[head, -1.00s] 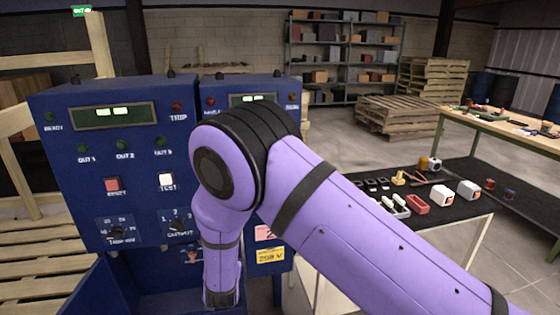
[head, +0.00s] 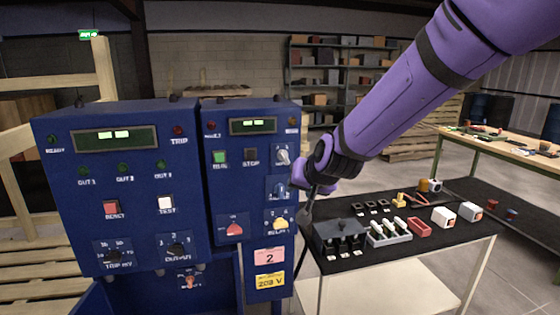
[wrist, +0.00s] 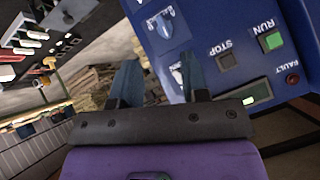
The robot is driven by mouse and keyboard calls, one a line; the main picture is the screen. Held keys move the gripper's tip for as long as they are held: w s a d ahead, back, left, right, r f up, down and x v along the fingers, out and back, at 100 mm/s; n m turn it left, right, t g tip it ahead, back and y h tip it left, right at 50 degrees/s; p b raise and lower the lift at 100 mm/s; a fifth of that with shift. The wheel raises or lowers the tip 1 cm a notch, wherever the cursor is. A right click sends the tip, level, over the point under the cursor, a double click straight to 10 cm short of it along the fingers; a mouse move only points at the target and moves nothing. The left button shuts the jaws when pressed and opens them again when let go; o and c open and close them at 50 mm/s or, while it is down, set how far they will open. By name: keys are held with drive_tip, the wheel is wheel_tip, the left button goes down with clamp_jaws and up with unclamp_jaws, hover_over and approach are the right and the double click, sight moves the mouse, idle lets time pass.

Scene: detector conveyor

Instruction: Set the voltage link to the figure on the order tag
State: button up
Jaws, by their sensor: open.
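A yellow tag (head: 270,281) on the lower front of the right blue cabinet seems to read 208 V; the print is small. A pink tag (head: 268,257) above it shows a 2. No part is clearly labelled as the voltage link; a dark block with posts and small white labels (head: 340,240) sits at the near left of the black bench, but I cannot tell if it is that link.
The right cabinet (head: 225,180) has buttons and several knobs, including a red one (head: 234,229). The left cabinet (head: 85,190) carries lamps and dials. Floor beyond is open.

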drive_tip(key=s+d+r+g+h, duration=0.1)
drive_tip(key=s+d+r, duration=0.4)
drive_tip(key=s+d, duration=0.5)
drive_tip(key=s+d+r+g+h, duration=0.1)
drive_tip(key=s+d+r, duration=0.4)
drive_tip(key=s+d, duration=0.5)
drive_tip(key=s+d+g+h, duration=0.1)
drive_tip(key=s+d, duration=0.4)
drive_tip(key=s, duration=0.6)
drive_tip(key=shift+s+d+f+h, duration=0.15)
drive_tip(key=shift+h, duration=0.35)
